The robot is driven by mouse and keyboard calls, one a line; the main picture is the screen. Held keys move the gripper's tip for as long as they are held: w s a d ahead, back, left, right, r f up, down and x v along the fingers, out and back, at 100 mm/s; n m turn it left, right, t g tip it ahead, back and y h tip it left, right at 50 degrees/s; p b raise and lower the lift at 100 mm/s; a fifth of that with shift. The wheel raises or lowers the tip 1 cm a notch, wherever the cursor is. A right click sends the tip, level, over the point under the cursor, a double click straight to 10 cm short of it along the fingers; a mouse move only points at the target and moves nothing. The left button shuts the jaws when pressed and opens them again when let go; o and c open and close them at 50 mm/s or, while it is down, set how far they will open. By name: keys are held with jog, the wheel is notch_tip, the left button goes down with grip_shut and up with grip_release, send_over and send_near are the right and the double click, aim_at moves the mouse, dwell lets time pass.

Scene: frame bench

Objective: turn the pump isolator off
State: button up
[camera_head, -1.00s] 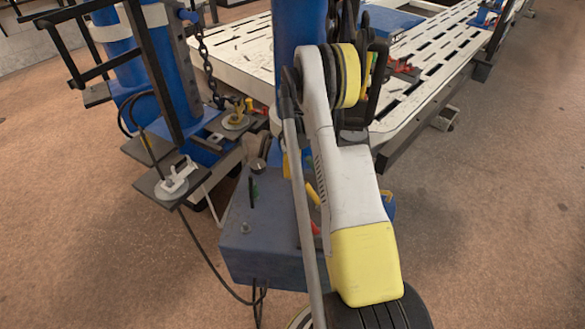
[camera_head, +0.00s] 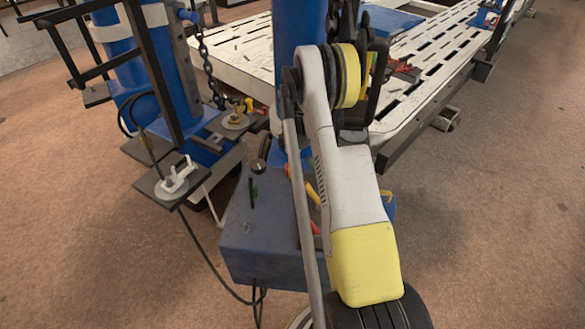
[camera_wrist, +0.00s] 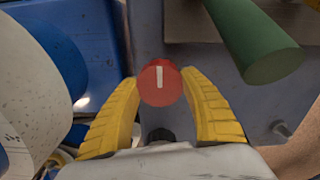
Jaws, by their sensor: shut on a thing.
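A red round knob (camera_wrist: 158,84) with a white line on its face sits between the fingers of my gripper (camera_wrist: 161,83) in the wrist view. The white line stands upright in that picture. The two yellow fingers are shut on the knob, one at each side. In the head view a blue-grey box (camera_head: 255,245) stands below my arm. My arm covers much of the box's right part, and the knob and my fingertips cannot be made out clearly there.
A thick green cylinder (camera_wrist: 262,50) stands close to the right finger in the wrist view. A blue post (camera_head: 298,30) and a white slotted frame bench (camera_head: 240,50) lie behind the box. A chain (camera_head: 205,62) hangs at the left. Open floor lies at the right.

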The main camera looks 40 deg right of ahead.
jog(key=o, duration=1.2)
notch_tip(320, 180, up, 12)
